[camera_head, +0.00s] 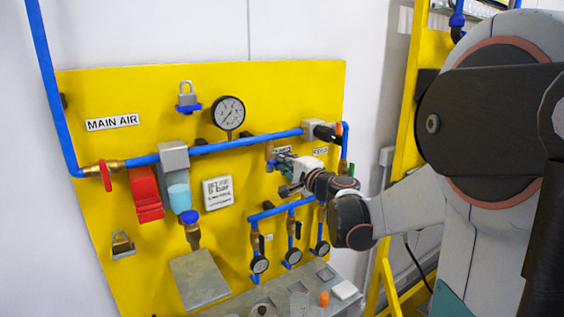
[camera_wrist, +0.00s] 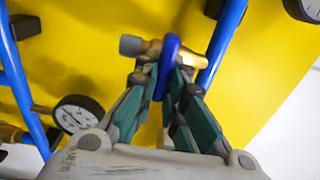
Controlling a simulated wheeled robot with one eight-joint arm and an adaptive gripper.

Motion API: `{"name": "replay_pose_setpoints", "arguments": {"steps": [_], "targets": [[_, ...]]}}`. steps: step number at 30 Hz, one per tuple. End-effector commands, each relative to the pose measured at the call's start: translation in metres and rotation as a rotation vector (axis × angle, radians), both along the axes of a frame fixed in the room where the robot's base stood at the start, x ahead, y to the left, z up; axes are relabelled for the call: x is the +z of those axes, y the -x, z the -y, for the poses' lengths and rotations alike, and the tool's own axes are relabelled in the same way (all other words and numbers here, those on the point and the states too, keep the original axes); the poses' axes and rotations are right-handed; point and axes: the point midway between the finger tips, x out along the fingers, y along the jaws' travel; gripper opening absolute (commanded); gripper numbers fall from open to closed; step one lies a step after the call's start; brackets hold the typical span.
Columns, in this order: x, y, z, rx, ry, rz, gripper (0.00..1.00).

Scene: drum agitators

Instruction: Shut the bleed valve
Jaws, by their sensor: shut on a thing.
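The bleed valve shows in the wrist view as a blue ring-shaped handwheel (camera_wrist: 169,62) on a brass body (camera_wrist: 192,56), with a grey knob (camera_wrist: 131,46) at its left end. My gripper (camera_wrist: 165,75) has its green-padded fingers on either side of the handwheel and is shut on it. In the head view, my gripper (camera_head: 284,176) reaches to the yellow board, right of centre and below the round gauge. There the gripper hides most of the valve, and I cannot tell how far it is turned.
The yellow board (camera_head: 85,205) carries blue pipes (camera_head: 245,142), a large gauge (camera_head: 228,113) and a red-handled valve (camera_head: 105,175). Small gauges (camera_head: 260,264) hang below my gripper. A grey shelf (camera_head: 240,300) with small items lies underneath. In the wrist view, a gauge (camera_wrist: 78,115) is left of the fingers.

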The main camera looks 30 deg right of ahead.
Motion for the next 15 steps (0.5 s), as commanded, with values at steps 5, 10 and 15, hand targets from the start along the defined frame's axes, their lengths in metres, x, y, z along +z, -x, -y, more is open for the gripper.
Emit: {"name": "replay_pose_setpoints", "arguments": {"steps": [5, 10, 15], "targets": [[-0.0010, 0.0008, 0.0003, -0.001, -0.003, -0.001, 0.00], [-0.0011, 0.0008, 0.0002, -0.001, -0.002, -0.001, 0.00], [-0.0010, 0.0007, 0.0002, -0.001, -0.002, 0.000, 0.31]]}}
